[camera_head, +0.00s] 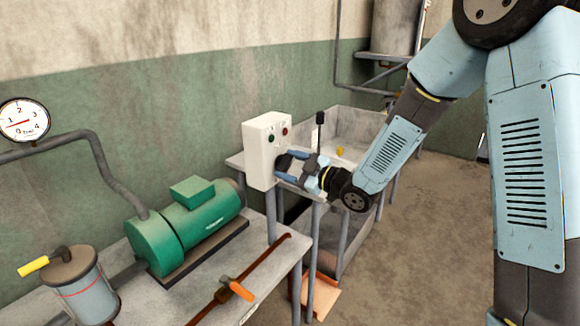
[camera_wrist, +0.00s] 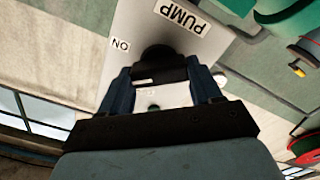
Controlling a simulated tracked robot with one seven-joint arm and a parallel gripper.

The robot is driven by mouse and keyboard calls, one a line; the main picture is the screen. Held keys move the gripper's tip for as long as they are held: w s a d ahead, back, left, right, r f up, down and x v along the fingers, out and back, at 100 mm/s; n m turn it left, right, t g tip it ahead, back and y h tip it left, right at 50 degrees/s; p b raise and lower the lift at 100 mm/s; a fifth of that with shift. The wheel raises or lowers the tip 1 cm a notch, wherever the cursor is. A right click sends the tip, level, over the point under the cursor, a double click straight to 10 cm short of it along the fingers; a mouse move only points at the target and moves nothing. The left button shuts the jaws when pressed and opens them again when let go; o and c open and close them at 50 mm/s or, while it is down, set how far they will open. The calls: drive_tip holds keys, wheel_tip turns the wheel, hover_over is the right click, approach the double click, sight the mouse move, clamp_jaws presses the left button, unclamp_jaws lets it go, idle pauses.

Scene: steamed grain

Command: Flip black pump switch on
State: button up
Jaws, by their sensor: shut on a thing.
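A white control box (camera_head: 256,151) stands on a post at the table corner, with a green and a red round part on its face. In the wrist view, the box face (camera_wrist: 130,20) carries a PUMP label and an ON label. The black pump switch (camera_wrist: 160,58) is a dark knob with a bar bearing a short white mark. My gripper (camera_head: 284,166) is at the lower part of the box face. In the wrist view, my gripper (camera_wrist: 162,84) is shut on the switch bar, one finger each side. In the head view my gripper mostly hides the switch.
A green pump motor (camera_head: 190,222) sits on the table left of the box. A gauge (camera_head: 24,119) and a grey canister (camera_head: 81,287) are further left. An orange-handled valve (camera_head: 237,289) lies in front. A grey basin (camera_head: 345,128) stands behind my gripper.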

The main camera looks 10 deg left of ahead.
drive_tip(key=shift+a, duration=0.1)
drive_tip(key=m, duration=0.3)
drive_tip(key=shift+w+r+m, duration=0.1)
drive_tip(key=shift+m, duration=0.3)
drive_tip(key=shift+r+m, duration=0.1)
drive_tip(key=shift+m, duration=1.5)
drive_tip(key=shift+w, duration=0.1)
drive_tip(key=o, duration=1)
drive_tip(key=shift+o, duration=0.2)
drive_tip(key=v, duration=1.3)
drive_tip(key=shift+d, duration=0.35)
